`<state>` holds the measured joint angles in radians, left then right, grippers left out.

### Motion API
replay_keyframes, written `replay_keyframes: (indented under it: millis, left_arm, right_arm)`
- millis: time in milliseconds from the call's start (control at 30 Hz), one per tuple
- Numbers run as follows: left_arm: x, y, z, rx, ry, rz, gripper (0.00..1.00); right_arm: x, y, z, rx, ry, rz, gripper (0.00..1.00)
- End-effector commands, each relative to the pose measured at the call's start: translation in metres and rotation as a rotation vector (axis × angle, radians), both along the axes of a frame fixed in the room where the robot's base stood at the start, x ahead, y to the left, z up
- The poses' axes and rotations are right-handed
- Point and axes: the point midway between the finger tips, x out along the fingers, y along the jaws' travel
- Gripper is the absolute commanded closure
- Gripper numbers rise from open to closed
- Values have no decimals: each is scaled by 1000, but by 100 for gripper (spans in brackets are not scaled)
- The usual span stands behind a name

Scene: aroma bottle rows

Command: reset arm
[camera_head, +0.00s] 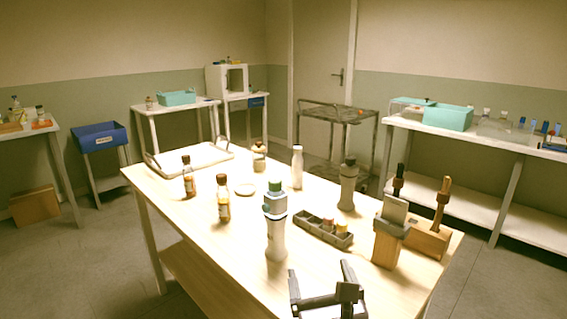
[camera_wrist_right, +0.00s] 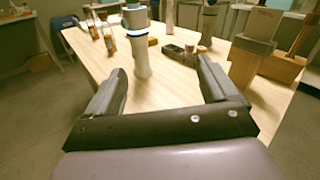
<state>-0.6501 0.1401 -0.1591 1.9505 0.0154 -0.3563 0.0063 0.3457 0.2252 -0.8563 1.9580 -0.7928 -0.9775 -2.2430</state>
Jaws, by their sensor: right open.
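My right gripper (camera_head: 320,276) is at the near edge of the wooden table (camera_head: 170,207), low in the head view. Its two fingers are spread with nothing between them; the open gripper also fills the lower part of the right wrist view (camera_wrist_right: 162,72). A white bottle with a green and grey top (camera_head: 275,238) stands upright just beyond the fingers, apart from them. It also shows in the right wrist view (camera_wrist_right: 142,60), ahead of the gap between the fingers. My left gripper is not in view.
Two brown bottles (camera_head: 223,208) (camera_head: 189,186), a jar (camera_head: 259,163), a white bottle (camera_head: 297,174) and a grey bottle (camera_head: 347,195) stand farther back. The table's front left is clear.

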Motion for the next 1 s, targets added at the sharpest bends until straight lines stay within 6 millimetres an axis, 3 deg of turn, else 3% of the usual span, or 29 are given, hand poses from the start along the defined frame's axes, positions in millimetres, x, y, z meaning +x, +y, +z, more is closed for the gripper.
replay_keyframes:
  millis: [300, 500, 700, 1000]
  left_arm:
    - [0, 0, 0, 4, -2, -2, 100]
    - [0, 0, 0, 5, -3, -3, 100]
    - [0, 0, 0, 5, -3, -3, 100]
    - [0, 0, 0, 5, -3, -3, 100]
  right_arm:
    - [16, -128, -43, -347, -1, -124, 13]
    - [17, -205, -47, -543, -1, -194, 13]
    - [14, -267, -41, -699, 1, -251, 13]
    - [-19, -271, -120, -47, 235, -216, 13]
